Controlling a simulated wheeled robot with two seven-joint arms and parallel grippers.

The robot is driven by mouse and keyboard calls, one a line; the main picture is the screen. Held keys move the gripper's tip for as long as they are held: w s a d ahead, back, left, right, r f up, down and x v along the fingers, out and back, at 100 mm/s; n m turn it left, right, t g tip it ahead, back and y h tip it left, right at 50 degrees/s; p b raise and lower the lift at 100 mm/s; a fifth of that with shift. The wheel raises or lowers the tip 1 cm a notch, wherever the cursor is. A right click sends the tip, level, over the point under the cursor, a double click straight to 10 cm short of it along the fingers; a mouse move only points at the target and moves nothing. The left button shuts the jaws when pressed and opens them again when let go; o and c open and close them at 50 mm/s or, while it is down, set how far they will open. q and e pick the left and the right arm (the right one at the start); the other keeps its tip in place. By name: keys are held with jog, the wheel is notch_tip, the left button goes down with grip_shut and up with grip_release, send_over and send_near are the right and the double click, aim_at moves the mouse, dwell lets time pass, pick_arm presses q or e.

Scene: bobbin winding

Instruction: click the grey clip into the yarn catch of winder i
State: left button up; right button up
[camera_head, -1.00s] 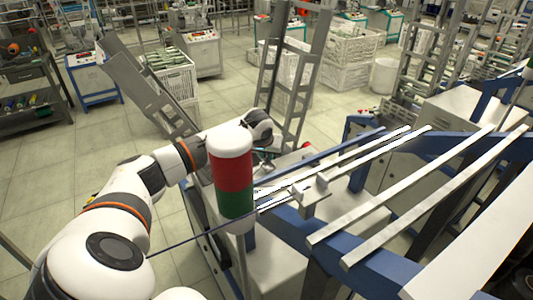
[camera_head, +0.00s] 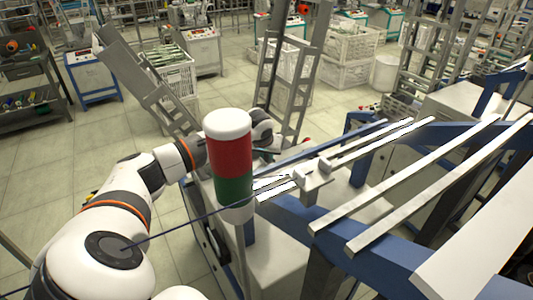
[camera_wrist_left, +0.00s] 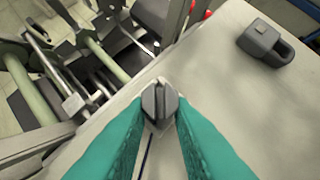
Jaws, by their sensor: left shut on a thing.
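The grey clip (camera_wrist_left: 160,99) is a small rounded dark-grey piece with a slot down its middle. In the left wrist view, my left gripper (camera_wrist_left: 161,112) has its two teal fingers shut on it, above the edge of a pale machine top (camera_wrist_left: 222,95). In the head view my left arm reaches in from the left, and its fingers are mostly hidden behind the lamp column. A dark-grey block with an opening (camera_wrist_left: 265,43) sits apart on the machine top; I cannot tell whether it is the yarn catch. My right gripper is not in view.
A red, green and white lamp column (camera_head: 230,160) stands in front of my left wrist. Pale rails (camera_head: 405,185) and a blue frame (camera_head: 345,235) fill the right. Rods and brackets (camera_wrist_left: 95,55) lie left of the clip. Open floor (camera_head: 90,150) lies behind my arm.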

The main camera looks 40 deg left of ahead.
pick_arm(q)
jog(key=o, duration=1)
jog(key=shift+r, duration=0.1)
jog(key=b+v, duration=0.3)
jog(key=v, duration=0.9)
